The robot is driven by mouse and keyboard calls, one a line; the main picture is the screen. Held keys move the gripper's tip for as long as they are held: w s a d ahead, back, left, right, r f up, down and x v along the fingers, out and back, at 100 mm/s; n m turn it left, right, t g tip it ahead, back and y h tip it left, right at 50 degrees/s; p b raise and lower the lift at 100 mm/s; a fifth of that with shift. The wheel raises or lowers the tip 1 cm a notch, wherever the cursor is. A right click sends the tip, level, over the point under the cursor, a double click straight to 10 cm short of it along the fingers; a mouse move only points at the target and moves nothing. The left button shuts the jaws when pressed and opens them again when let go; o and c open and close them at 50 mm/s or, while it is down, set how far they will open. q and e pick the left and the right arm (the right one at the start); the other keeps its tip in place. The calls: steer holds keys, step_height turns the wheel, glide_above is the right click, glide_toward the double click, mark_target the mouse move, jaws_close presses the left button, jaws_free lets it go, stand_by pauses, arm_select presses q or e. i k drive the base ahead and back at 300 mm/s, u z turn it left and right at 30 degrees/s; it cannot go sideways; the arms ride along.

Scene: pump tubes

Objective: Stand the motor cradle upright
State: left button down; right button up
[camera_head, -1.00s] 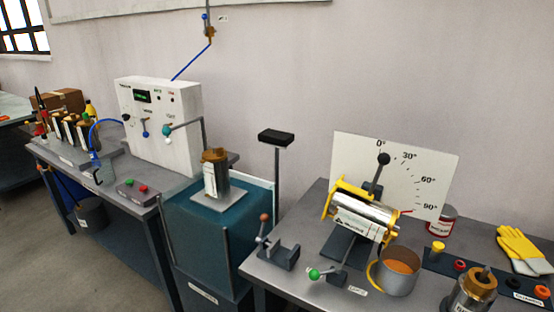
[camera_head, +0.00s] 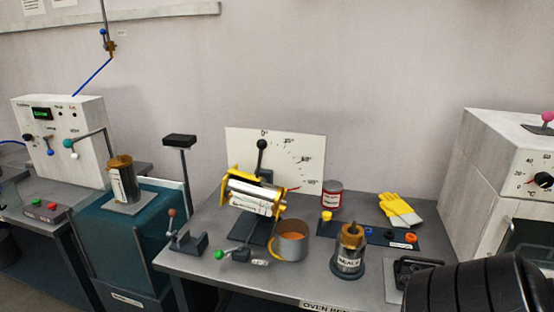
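The motor cradle (camera_head: 232,183) is a yellow frame around a shiny silver cylinder (camera_head: 258,197) in the head view. The cylinder lies on its side, nearly level and sloping a little down to the right. A red pointer at its right end points near the 90° mark of the white angle board (camera_head: 275,148) behind it. A lever with a black ball (camera_head: 262,144) stands up behind the cradle, near the 0° mark. The cradle is on a dark stand (camera_head: 249,233) on the grey bench. I make out neither gripper; a black part of my arm fills the lower right corner.
A mug (camera_head: 290,245) with orange contents stands right of the cradle's stand. A green-knobbed lever (camera_head: 220,254) is in front of it. A can (camera_head: 331,195), yellow gloves (camera_head: 396,209), a copper-topped cylinder (camera_head: 350,252) and a white oven (camera_head: 490,150) are farther right.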

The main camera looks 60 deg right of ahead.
mark_target(261, 144)
steer(key=u, duration=0.3)
steer(key=k, duration=0.25)
steer(key=z, duration=1.1)
